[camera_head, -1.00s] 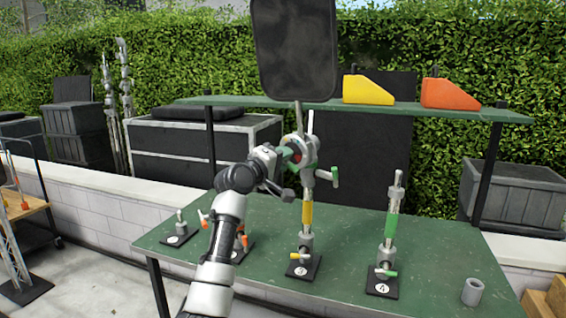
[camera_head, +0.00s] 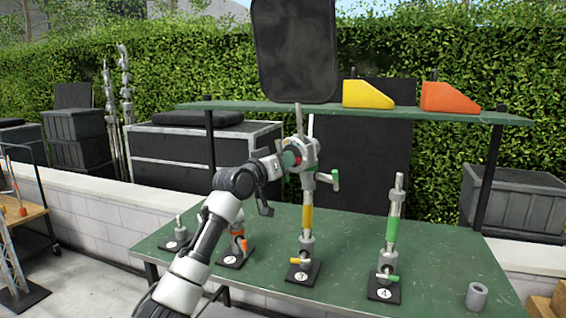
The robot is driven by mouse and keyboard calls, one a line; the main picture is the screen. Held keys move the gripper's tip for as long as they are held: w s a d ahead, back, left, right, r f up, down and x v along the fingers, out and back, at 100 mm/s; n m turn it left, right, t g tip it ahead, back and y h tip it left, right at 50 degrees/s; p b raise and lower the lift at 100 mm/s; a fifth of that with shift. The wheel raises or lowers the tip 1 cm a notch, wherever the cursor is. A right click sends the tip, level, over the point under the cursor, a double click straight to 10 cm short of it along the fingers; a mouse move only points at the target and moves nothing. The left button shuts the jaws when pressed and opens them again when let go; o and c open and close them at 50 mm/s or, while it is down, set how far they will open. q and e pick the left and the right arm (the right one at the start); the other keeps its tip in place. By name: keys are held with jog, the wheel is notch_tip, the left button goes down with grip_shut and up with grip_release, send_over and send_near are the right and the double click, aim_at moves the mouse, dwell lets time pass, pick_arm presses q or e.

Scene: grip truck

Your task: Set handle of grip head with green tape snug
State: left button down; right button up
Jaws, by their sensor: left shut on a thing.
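The grip head (camera_head: 303,154) sits on top of the stand with yellow tape (camera_head: 307,217). A red patch and a bit of green (camera_head: 290,159) show on its left side. My left gripper (camera_head: 283,163) reaches in from the left and is shut on the green handle at the head's left side. Its fingers hide most of that handle, so I cannot tell its exact angle. My right gripper is not in view.
A black panel (camera_head: 295,50) rises above the head. Stand 4 (camera_head: 391,230), with green tape, is to the right on the green table (camera_head: 440,250). A grey cup (camera_head: 476,296) is near the right edge. Yellow (camera_head: 368,95) and orange (camera_head: 450,98) wedges are on the shelf.

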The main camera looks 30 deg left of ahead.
pick_arm(q)
jog(key=shift+m, duration=1.2)
jog(key=c, duration=1)
grip_release()
jog(key=shift+o, duration=0.2)
jog(key=s+a+f+b, duration=0.1)
jog(key=s+b, duration=0.2)
jog(key=s, duration=0.7)
jog(key=shift+s+a, duration=0.15)
jog(key=shift+s, duration=0.2)
